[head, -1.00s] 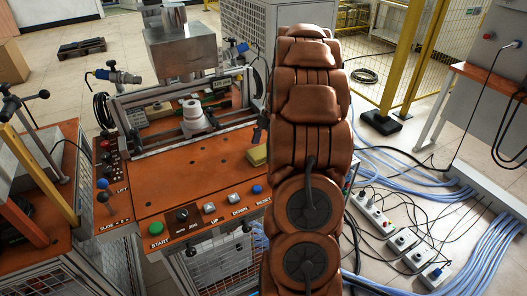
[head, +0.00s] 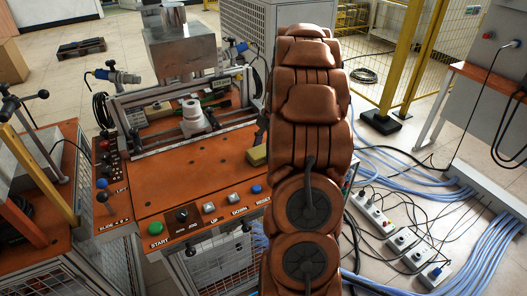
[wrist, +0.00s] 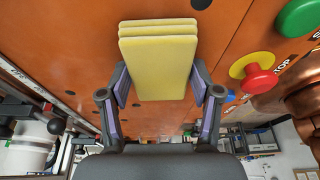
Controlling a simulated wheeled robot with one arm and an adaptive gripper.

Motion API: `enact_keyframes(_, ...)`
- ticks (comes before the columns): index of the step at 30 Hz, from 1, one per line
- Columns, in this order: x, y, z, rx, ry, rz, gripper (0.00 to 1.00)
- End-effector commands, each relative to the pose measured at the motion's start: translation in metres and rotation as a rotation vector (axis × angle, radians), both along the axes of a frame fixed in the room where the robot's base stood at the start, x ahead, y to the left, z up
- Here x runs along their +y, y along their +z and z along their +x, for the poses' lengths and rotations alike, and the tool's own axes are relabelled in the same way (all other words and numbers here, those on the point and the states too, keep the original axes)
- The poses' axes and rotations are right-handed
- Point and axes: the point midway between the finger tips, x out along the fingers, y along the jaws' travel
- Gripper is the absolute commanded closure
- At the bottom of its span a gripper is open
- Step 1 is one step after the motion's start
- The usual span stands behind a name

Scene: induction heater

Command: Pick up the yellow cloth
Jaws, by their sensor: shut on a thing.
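The yellow cloth (wrist: 158,60) is a folded, layered block on the orange panel in the wrist view. My gripper (wrist: 160,84) has one finger at each side of it and is shut on it. In the head view, the cloth (head: 257,155) shows at the right part of the orange worktop, partly hidden behind my arm. My arm hides most of the gripper there. I cannot tell whether the cloth is lifted clear of the surface.
A red button on a yellow base (wrist: 257,78) and a green button (wrist: 298,18) are right of the cloth in the wrist view. A white cylindrical part (head: 192,112) stands behind the panel. Left of the cloth, the orange worktop (head: 170,178) is largely clear.

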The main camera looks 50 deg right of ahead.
Motion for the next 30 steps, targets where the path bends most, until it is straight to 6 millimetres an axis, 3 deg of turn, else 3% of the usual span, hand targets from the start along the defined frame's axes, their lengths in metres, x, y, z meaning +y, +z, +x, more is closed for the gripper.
enact_keyframes(5,0.0,0.004,0.001,-0.002,0.0,-0.002,0.71)
enact_keyframes(17,0.001,0.036,0.0,-0.002,0.0,-0.001,0.71)
enact_keyframes(30,0.037,0.038,-0.008,-0.003,0.001,-0.001,0.71)
